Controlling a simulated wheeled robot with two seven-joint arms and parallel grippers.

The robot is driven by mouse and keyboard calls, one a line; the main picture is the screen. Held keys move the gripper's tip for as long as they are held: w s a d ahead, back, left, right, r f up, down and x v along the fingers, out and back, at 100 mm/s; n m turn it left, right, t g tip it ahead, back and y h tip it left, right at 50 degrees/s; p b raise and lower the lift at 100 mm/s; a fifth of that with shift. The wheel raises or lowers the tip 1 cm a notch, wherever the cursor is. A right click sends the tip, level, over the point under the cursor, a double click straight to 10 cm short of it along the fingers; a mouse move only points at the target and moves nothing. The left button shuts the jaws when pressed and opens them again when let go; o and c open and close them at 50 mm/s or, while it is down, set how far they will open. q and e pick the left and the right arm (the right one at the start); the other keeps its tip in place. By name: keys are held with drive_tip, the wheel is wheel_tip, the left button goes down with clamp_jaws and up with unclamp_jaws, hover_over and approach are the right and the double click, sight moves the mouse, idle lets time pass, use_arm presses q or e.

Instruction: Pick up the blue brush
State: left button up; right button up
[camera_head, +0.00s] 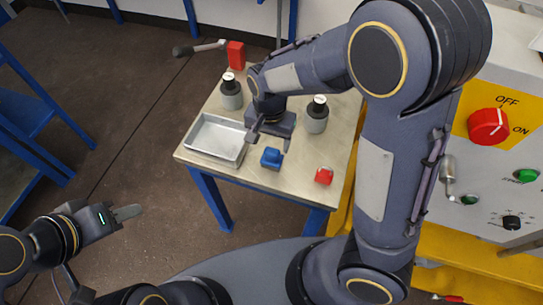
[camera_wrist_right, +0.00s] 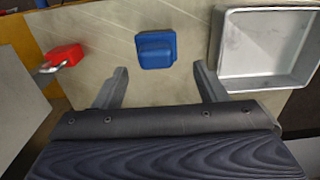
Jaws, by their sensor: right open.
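The blue brush (camera_head: 271,157) lies on the table near its front edge, just right of the metal tray. It shows in the right wrist view as a blue block (camera_wrist_right: 156,50). My right gripper (camera_head: 270,139) reaches over the table from the right. In the right wrist view its two fingers (camera_wrist_right: 160,70) are spread apart and empty, with the blue block beyond and between the tips, apart from them. My left gripper (camera_head: 127,212) is over the floor at the left, away from the table; I cannot tell its opening.
The metal tray (camera_head: 191,147) is empty. A red object (camera_head: 323,176) lies right of the brush. Two grey vessels (camera_head: 231,93) (camera_head: 317,117) and a red block (camera_head: 236,55) stand further back. A control panel with a red knob (camera_head: 488,126) is at the right.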

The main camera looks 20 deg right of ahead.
sight(272, 151)
drive_tip(key=f, duration=0.4)
drive_tip(key=shift+s+d+f, duration=0.1)
drive_tip(key=shift+s+f, duration=0.1)
drive_tip(key=shift+f, duration=0.2)
drive_tip(key=c, duration=1.1)
drive_tip(key=shift+r, duration=0.1)
drive_tip(key=shift+r, duration=0.55)
wheel_tip(272, 151, up, 3)
drive_tip(key=shift+s+d+f, duration=0.1)
drive_tip(key=shift+s+f, duration=0.05)
drive_tip(key=shift+f, duration=0.05)
drive_tip(key=s+d+r, duration=0.2)
drive_tip(key=s+r, duration=0.1)
drive_tip(key=s+d+r+p, duration=0.1)
drive_tip(key=s+d+r, duration=0.2)
drive_tip(key=s, duration=0.1)
drive_tip(key=s+d+r+p, duration=0.1)
drive_tip(key=s+d+r, duration=0.1)
drive_tip(key=s+r, duration=0.1)
drive_tip(key=shift+s+d, duration=0.25)
drive_tip(key=shift+s, duration=0.5)
